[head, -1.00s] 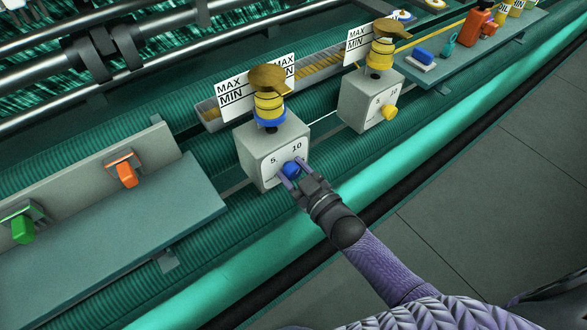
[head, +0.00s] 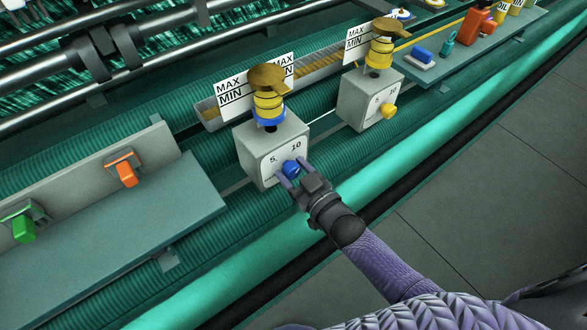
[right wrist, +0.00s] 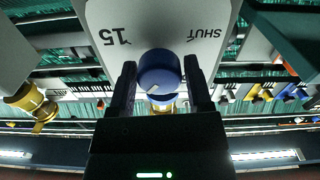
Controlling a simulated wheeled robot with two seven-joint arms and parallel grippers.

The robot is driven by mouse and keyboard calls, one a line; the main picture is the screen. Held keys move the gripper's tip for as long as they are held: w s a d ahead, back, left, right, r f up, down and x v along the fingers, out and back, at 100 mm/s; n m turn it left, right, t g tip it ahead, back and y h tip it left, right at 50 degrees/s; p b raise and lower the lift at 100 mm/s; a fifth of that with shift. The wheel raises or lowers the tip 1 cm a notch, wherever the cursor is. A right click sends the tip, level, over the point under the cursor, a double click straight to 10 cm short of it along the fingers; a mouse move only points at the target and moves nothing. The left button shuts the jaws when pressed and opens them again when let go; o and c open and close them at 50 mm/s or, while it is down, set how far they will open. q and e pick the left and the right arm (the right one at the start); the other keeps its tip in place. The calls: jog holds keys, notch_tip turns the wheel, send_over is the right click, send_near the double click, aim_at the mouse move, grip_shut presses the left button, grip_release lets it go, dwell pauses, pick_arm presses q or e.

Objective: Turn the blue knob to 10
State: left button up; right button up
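The blue knob (head: 291,168) is on the front face of the near grey box (head: 262,147), below a dial marked 5 and 10. In the right wrist view the knob (right wrist: 159,73) is seen end-on, with a pale mark low on its left side; the upside-down labels 15 and SHUT show beyond it. My right gripper (head: 294,174) has one finger on each side of the knob. The fingers (right wrist: 161,88) look open, with a narrow gap at the right one; contact at the left one is unclear. My left gripper is in neither view.
A second grey box with a yellow knob (head: 389,112) stands farther right. A shelf (head: 110,243) with an orange switch (head: 126,173) and a green switch (head: 22,228) is at left. A teal roller (head: 280,253) runs along the front; bare floor (head: 490,190) lies beyond it.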

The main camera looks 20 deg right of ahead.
jog(key=shift+o, duration=1.3)
jog(key=v, duration=1)
jog(key=shift+p, duration=0.4)
jog(key=shift+r, duration=0.1)
jog(key=s+d+f+m+g+h+b, duration=0.15)
jog(key=s+f+g+b, duration=0.3)
jog(key=f, duration=1.05)
jog(key=s+d+f+m+g+h+b, duration=0.15)
jog(key=s+f+g+h+b, duration=0.35)
jog(key=f, duration=1)
jog(key=s+f+g+b, duration=0.3)
jog(key=s+f, duration=0.4)
jog(key=s, duration=0.2)
jog(key=s+f+g+b, duration=0.4)
jog(key=s+f, duration=0.3)
jog(key=s, duration=0.3)
jog(key=shift+n, duration=0.3)
